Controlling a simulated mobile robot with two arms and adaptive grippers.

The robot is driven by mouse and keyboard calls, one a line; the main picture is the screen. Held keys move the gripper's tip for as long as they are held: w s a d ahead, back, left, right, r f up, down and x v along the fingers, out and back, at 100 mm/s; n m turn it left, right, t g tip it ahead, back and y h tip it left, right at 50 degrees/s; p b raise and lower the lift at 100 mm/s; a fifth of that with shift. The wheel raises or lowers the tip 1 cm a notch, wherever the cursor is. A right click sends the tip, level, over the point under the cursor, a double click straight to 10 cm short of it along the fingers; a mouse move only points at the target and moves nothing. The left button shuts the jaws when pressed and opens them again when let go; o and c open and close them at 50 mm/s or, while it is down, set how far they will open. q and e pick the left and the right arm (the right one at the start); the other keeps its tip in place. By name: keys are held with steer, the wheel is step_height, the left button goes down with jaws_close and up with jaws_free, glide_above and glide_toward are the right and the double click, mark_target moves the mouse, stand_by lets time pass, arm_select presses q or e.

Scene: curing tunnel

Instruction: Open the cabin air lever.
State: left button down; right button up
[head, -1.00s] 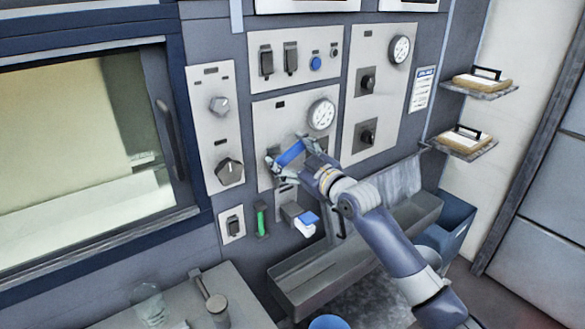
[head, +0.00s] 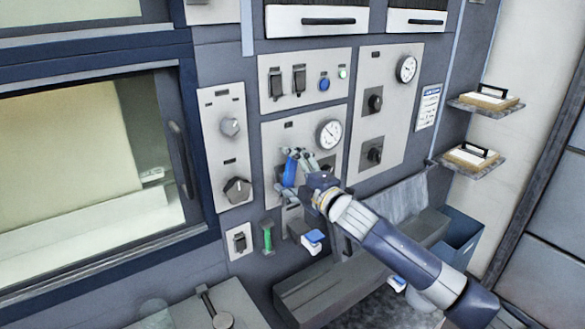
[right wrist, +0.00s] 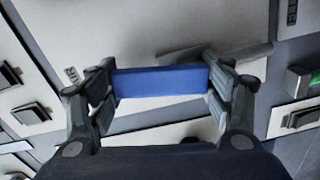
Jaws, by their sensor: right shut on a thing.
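The blue lever handle (head: 290,168) is on the pale panel (head: 270,134) below a round gauge (head: 329,133). It stands near upright in the head view. My right gripper (head: 291,174) is shut on the blue handle. In the right wrist view the handle (right wrist: 160,82) spans between both fingers of the gripper (right wrist: 160,88). The lever's pivot is largely hidden behind my gripper. My left gripper is not in view.
Knobs and switches sit on neighbouring panels, with a green handle (head: 267,236) below left. A trough (head: 310,290) juts out under the panel. An oven-like window (head: 90,170) is at left.

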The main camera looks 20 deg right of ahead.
steer(key=shift+a+r+n+p, duration=0.1)
steer(key=shift+a+n+p, duration=0.2)
steer(key=shift+n, duration=0.8)
steer(key=shift+s, duration=0.1)
steer(key=o, duration=1.5)
steer(key=shift+a, duration=0.1)
steer(key=shift+o, duration=0.2)
steer(key=shift+s+d, duration=0.25)
steer(key=shift+s, duration=0.2)
steer(key=v, duration=1.1)
